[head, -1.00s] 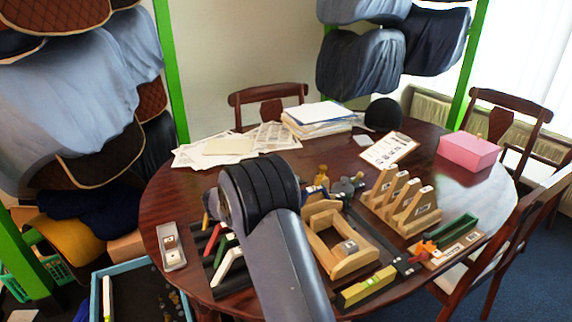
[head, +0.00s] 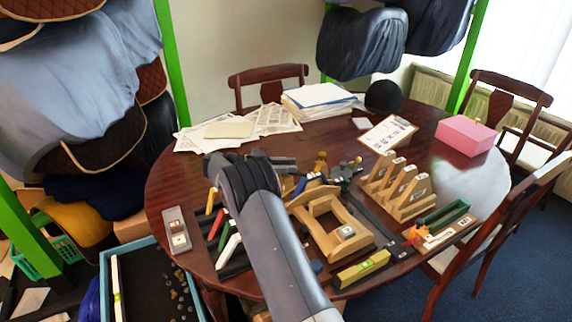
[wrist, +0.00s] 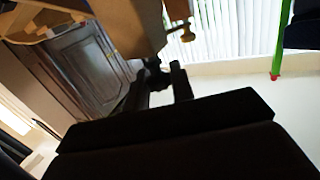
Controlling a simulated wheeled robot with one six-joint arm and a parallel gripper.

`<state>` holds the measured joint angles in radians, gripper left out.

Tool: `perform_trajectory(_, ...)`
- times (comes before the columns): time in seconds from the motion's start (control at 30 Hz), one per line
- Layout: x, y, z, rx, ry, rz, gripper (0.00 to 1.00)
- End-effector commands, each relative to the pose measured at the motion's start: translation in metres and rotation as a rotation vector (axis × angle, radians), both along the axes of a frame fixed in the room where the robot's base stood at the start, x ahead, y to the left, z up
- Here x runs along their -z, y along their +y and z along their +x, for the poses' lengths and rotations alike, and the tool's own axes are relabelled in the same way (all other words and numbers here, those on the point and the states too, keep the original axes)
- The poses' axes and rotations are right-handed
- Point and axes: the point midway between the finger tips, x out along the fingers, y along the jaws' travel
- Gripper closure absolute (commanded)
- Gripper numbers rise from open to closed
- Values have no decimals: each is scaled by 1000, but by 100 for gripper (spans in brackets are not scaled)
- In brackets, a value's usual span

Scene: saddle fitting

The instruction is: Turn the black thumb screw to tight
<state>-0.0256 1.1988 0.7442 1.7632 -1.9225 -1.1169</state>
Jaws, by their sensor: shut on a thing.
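My gripper (wrist: 160,76) shows in the wrist view with its two dark fingers shut on a small black piece, which looks like the black thumb screw (wrist: 152,62). The screw is at the edge of a pale wooden part (wrist: 130,22). Its thread and how far it is turned in cannot be seen. A brass knob (wrist: 186,33) sticks out of the same wood to the right, apart from the fingers. In the head view my gripper (head: 284,162) is above the table's middle, left of a wooden stand. The black screw cannot be made out there.
A wooden frame (head: 330,247), a slotted wooden rack (head: 401,188) and a yellow spirit level (head: 362,270) crowd the round table (head: 165,195). Coloured-handled tools (head: 222,228) lie left of my arm. Papers (head: 240,127) and a pink box (head: 467,135) stand farther back.

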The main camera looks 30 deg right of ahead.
Motion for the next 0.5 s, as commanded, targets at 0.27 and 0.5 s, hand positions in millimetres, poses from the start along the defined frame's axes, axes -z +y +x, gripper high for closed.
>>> perform_trajectory(0.27, 0, -1, 0, 3, 0, 1, 100)
perform_trajectory(0.5, 0, -1, 0, 2, 0, 1, 64)
